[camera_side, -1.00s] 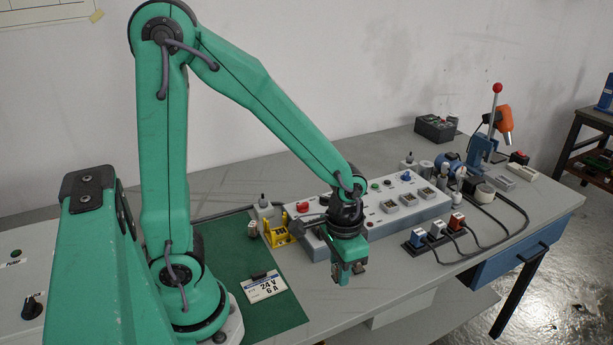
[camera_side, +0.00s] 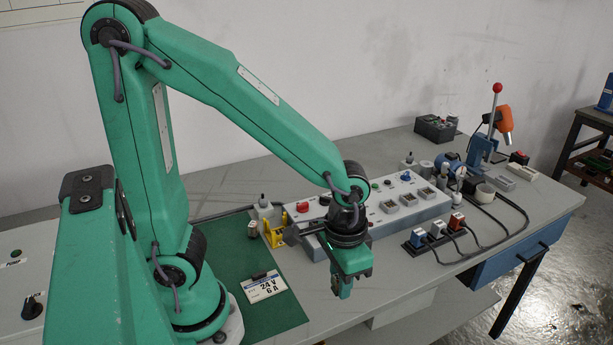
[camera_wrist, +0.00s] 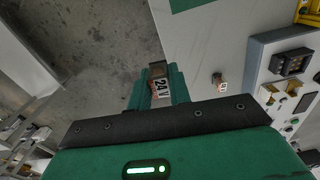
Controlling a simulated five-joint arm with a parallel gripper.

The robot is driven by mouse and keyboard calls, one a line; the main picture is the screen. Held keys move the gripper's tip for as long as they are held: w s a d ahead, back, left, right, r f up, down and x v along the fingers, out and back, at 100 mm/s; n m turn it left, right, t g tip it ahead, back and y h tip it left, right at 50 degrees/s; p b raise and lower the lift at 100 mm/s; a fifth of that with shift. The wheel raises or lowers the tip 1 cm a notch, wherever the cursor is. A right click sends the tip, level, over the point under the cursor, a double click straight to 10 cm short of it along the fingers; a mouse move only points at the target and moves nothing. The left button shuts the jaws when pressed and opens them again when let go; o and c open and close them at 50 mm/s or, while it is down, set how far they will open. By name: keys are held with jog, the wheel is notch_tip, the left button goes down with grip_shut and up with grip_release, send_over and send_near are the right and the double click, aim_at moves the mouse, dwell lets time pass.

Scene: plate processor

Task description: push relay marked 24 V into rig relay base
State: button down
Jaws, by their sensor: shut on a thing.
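My gripper (camera_side: 342,287) is shut on a small relay. In the wrist view the relay (camera_wrist: 161,88) sits between the fingertips (camera_wrist: 158,78) with its "24 V" label showing. In the side view the gripper hides it. The gripper hangs in front of the long grey rig (camera_side: 373,223), apart from it. The rig's top carries several square dark-topped fittings (camera_side: 408,199). In the wrist view a black fitting (camera_wrist: 291,62) and a pale one (camera_wrist: 275,95) show on the rig, to the right of the gripper. I cannot tell which is the relay base.
A card reading "24 V 6 A" (camera_side: 265,287) lies on the green mat (camera_side: 228,262). A yellow bracket (camera_side: 276,233) stands left of the rig. Blue, white and red cabled blocks (camera_side: 437,231) sit right of the gripper. A small clear-and-orange piece (camera_wrist: 220,83) lies beside the rig.

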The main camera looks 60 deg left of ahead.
dwell(0.3)
jog(key=shift+w+a+r, duration=0.1)
jog(key=shift+w+a, duration=0.25)
jog(key=shift+a, duration=0.05)
jog(key=w+a+r, duration=0.1)
jog(key=w+a, duration=0.1)
jog(key=a, duration=0.5)
jog(key=w+a+r, duration=0.1)
jog(key=w+a, duration=0.2)
jog(key=a, duration=0.4)
jog(key=w+a+r+n, duration=0.1)
jog(key=w+a, duration=0.1)
jog(key=a, duration=0.6)
jog(key=shift+w+r, duration=0.3)
jog(key=shift+r, duration=0.05)
jog(key=shift+a+f, duration=0.1)
jog(key=shift+f, duration=0.1)
jog(key=shift+f, duration=2.8)
jog(key=shift+f, duration=1)
